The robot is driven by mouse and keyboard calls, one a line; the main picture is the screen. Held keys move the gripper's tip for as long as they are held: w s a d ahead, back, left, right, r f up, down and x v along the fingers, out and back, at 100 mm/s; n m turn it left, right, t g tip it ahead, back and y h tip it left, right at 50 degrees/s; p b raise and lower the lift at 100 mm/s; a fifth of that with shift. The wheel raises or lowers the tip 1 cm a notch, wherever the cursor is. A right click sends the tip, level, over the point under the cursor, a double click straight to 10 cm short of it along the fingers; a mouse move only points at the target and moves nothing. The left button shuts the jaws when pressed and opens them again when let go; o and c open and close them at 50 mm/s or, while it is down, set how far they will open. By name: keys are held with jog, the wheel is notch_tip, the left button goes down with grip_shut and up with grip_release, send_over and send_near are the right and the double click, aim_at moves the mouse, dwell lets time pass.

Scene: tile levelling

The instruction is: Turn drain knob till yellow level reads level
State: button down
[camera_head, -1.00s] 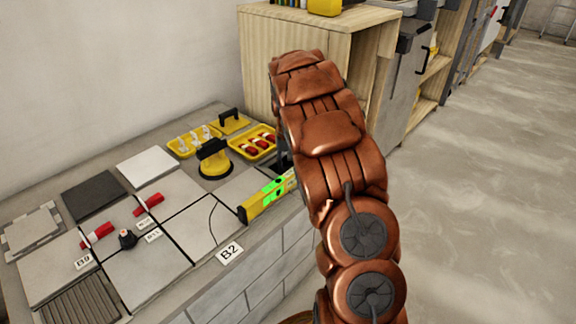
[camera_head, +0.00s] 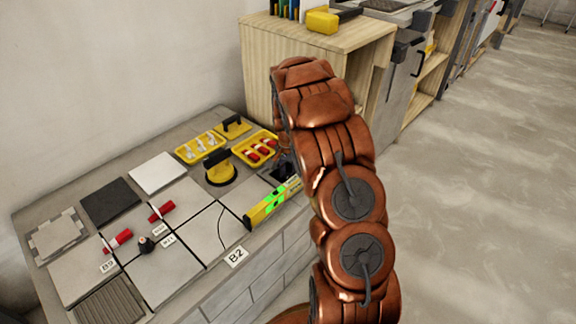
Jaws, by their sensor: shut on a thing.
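The yellow level (camera_head: 268,206) with bright green vials lies along the front edge of the tiled bench, right of the B2 label. Its right end runs behind my arm. My gripper (camera_head: 284,168) shows only as a dark sliver beside my copper arm, low at the bench's right end, behind the level. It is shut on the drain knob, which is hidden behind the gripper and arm. A dark recess shows just left of it. The vials glow green, but the bubbles are too small to read.
A yellow suction lifter (camera_head: 219,167) stands on the tiles. Behind it are yellow trays of white clips (camera_head: 200,147) and red pieces (camera_head: 256,149). A black knob (camera_head: 146,244) and red-and-white pieces sit on the left tiles. A wooden cabinet (camera_head: 257,80) stands close behind my arm.

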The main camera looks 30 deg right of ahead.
aim_at(289, 175)
jog(key=shift+m+p, duration=0.75)
jog(key=shift+m, duration=0.25)
jog(key=c, duration=0.8)
grip_release()
jog(key=shift+o, duration=0.2)
jog(key=shift+r, duration=0.1)
notch_tip(289, 175, up, 12)
